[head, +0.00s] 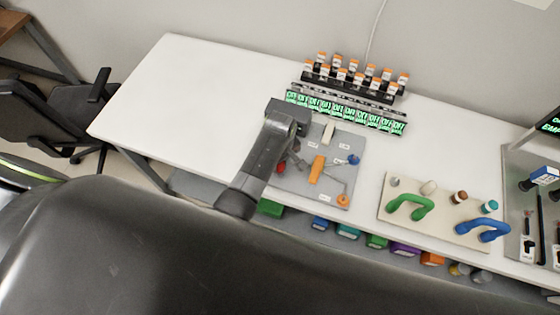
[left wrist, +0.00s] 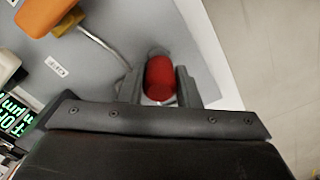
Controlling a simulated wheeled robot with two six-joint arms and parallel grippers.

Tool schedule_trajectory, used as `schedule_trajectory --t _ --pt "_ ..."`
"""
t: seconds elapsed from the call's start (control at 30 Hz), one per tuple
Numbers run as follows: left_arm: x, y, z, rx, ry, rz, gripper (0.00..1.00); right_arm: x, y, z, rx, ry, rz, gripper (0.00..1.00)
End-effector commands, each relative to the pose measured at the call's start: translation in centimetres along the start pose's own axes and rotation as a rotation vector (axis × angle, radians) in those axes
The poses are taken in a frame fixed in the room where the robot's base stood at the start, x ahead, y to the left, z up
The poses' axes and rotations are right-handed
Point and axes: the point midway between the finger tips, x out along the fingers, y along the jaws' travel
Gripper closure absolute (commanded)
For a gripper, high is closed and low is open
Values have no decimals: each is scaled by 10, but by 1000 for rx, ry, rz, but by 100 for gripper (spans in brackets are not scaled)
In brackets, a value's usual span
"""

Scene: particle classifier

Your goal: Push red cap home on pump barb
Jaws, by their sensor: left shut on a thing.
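The red cap (left wrist: 160,80) is between the two dark fingers of my left gripper (left wrist: 159,74) in the left wrist view. The fingers are shut on its sides. In the head view a small part of the red cap (head: 281,169) shows beside my left arm, near the left edge of the grey panel (head: 335,196). My left gripper (head: 291,160) is partly hidden there by its own arm. The pump barb cannot be made out, so I cannot tell how far the cap sits on it. My right gripper is not in view.
The panel also carries an orange block (head: 317,169), a blue knob (head: 353,159) and an orange ring (head: 343,201). Orange-capped vials (head: 355,75) stand behind green displays (head: 345,112). A beige board (head: 450,222) with green and blue handles lies right. The table's left part is clear.

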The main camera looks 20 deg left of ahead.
Motion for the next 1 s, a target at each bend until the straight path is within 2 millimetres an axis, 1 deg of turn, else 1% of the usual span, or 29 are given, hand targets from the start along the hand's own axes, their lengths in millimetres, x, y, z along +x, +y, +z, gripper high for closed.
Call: schedule_trajectory --t 0.7,0.73,0.9,1.0 --pt "19 -1 0 0 -1 -2 93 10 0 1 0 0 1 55" --pt "19 0 0 0 -1 -1 68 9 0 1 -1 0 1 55" --pt "18 0 0 0 0 -1 46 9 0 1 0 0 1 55" --pt "18 0 0 0 0 0 45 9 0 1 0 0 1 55"
